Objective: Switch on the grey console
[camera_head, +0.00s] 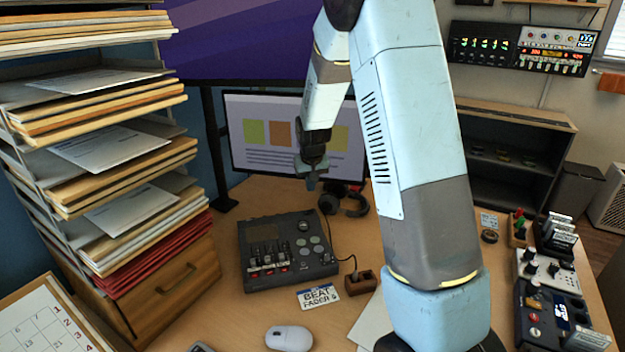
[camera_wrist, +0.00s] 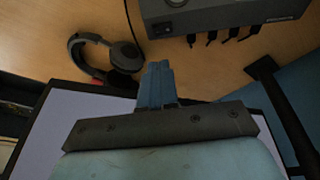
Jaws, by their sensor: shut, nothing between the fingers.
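The grey console (camera_head: 262,238) stands on the desk, with faders, knobs and several red buttons on its top. In the wrist view the side of the console (camera_wrist: 215,18) nearest my gripper is at the top right, with a small dark switch-like part (camera_wrist: 162,30) at its left end and several dark plugs along its edge. I cannot tell the switch's position. My gripper (camera_head: 311,184) is shut and empty, above and beyond the console, in front of the monitor. Its closed blue fingers (camera_wrist: 158,68) point toward the console in the wrist view, apart from it.
Headphones (camera_head: 352,203) lie right of the gripper, behind the console. A monitor (camera_head: 262,130) stands behind. A paper rack (camera_head: 120,150) is at left. A mouse (camera_head: 289,338), a "Beat Fader" plate (camera_head: 318,296) and a small brown block (camera_head: 360,283) lie in front. More consoles (camera_head: 548,270) are at right.

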